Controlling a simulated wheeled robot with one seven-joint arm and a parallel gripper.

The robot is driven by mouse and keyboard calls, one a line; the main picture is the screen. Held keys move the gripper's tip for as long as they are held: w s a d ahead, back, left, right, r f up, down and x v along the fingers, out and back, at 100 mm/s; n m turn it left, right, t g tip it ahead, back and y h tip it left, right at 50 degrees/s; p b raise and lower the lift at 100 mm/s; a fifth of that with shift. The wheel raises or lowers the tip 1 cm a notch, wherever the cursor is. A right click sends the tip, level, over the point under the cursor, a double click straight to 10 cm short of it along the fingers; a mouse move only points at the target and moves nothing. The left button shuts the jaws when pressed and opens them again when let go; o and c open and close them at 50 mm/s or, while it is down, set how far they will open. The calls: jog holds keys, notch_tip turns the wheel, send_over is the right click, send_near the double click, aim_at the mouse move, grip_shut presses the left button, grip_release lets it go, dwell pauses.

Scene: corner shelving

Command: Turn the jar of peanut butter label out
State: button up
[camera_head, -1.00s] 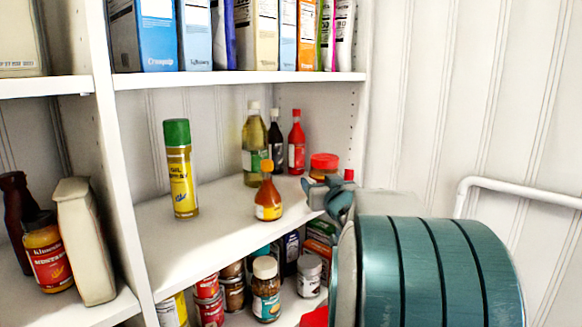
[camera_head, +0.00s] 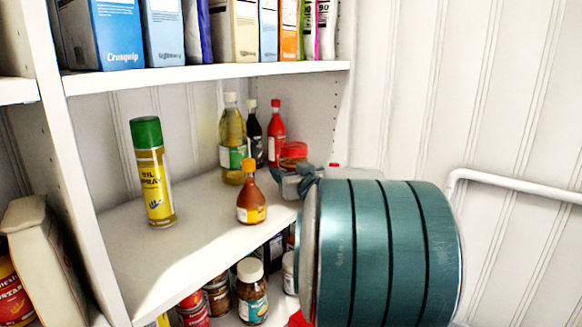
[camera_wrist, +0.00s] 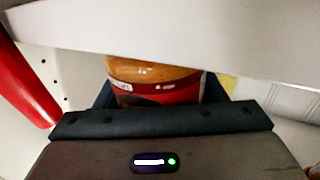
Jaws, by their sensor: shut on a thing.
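The peanut butter jar (camera_head: 293,152) has a red lid and stands near the right end of the middle shelf, in front of the red-capped bottle. My gripper (camera_head: 292,182) reaches to it from the front, and my arm hides the jar's lower part in the head view. In the wrist view the jar (camera_wrist: 155,78) shows orange-brown contents and a red label band with small white print. It sits between the two dark fingers of my gripper (camera_wrist: 157,92), which is shut on it. Most of the label is hidden by the gripper body.
An orange-capped sauce bottle (camera_head: 251,195) stands just left of my gripper. An oil bottle (camera_head: 232,140), dark bottle (camera_head: 254,135) and red bottle (camera_head: 276,135) stand behind. An oil spray can (camera_head: 152,175) is farther left. The upper shelf (camera_head: 210,76) hangs above; a rail (camera_head: 515,187) is at right.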

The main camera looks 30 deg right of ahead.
jog(key=shift+n+y+p, duration=0.7)
jog(key=shift+y+p, duration=0.25)
jog(key=shift+y, duration=0.15)
jog(key=shift+a+f, duration=0.15)
jog(key=shift+f, duration=0.3)
jog(key=o, duration=1.6)
jog(key=shift+o, duration=0.2)
jog(key=shift+f, duration=0.15)
